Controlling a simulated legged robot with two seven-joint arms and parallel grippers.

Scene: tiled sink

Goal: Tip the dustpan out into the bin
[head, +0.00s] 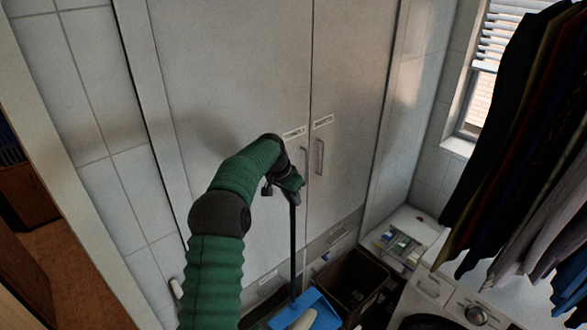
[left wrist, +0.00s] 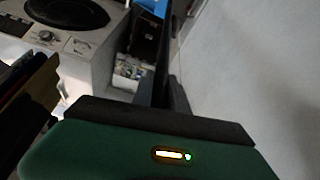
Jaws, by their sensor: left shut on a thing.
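My left gripper (head: 291,187) is in the middle of the head view, in front of the white cupboard doors. It is shut on the upper end of the dark upright handle of a blue dustpan (head: 312,310). The dustpan's pan is low at the bottom of the head view, with a pale object (head: 303,320) on or in front of it. The dark open bin (head: 350,284) stands just right of the pan. In the left wrist view the dark handle (left wrist: 162,60) runs away from the gripper (left wrist: 165,98), with a bit of blue (left wrist: 152,8) at the top. My right gripper is not in view.
White cupboard doors (head: 235,90) with handles stand close behind the gripper. A washing machine (head: 455,300) stands right of the bin, also seen in the left wrist view (left wrist: 85,50). A container of small items (head: 398,245) sits behind it. Dark clothes (head: 520,130) hang at the right.

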